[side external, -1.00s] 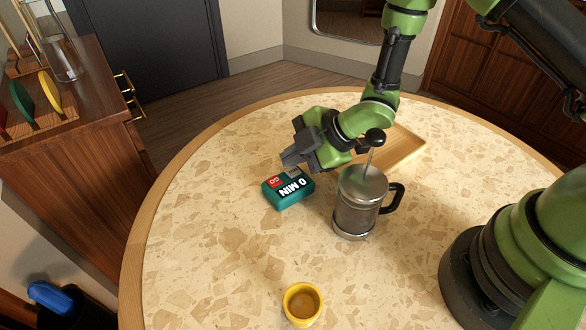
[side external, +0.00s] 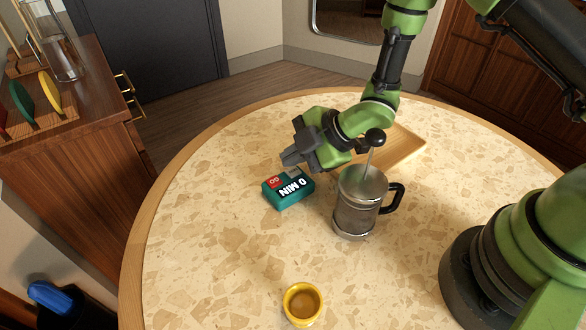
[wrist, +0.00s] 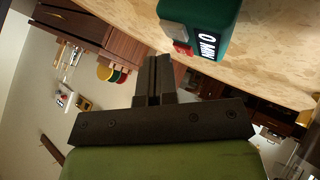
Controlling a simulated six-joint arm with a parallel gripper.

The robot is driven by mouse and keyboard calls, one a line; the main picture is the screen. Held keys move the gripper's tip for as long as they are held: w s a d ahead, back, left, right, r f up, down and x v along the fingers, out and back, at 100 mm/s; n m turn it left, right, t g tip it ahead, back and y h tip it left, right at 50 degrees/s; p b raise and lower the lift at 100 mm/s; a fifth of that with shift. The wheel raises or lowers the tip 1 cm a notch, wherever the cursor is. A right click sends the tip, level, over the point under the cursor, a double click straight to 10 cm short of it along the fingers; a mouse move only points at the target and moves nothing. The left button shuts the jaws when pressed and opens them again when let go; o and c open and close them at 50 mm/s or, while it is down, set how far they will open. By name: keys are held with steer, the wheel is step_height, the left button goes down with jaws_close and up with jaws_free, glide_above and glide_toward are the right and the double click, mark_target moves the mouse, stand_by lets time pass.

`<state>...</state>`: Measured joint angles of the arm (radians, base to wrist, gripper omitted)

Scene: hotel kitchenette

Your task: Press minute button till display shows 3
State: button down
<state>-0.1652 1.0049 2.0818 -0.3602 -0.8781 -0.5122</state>
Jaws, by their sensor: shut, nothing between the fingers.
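A teal timer (side external: 288,191) lies on the round table, its display reading "0 MIN". It has a red button (side external: 273,182) marked "GO" and a grey button (side external: 293,172). In the wrist view the timer (wrist: 222,12) is at the top, with its red button (wrist: 183,48) and grey button (wrist: 173,28) toward my fingers. My gripper (side external: 286,159) is shut and empty, just above and behind the timer in the side view. It shows in the wrist view too (wrist: 154,62). I cannot tell whether a fingertip touches a button.
A French press (side external: 357,208) with a tall plunger knob stands close to the right of the timer. A wooden tray (side external: 405,149) lies behind it. A yellow cup (side external: 303,304) is at the front. The table's left side is clear.

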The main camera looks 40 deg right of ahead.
mark_target(294, 173)
steer(key=shift+f, duration=0.1)
stand_by(0.5)
steer(key=shift+f, duration=0.3)
steer(key=shift+f, duration=0.35)
stand_by(0.5)
stand_by(0.3)
steer(key=shift+r, duration=0.8)
steer(key=shift+r, duration=2.5)
stand_by(0.5)
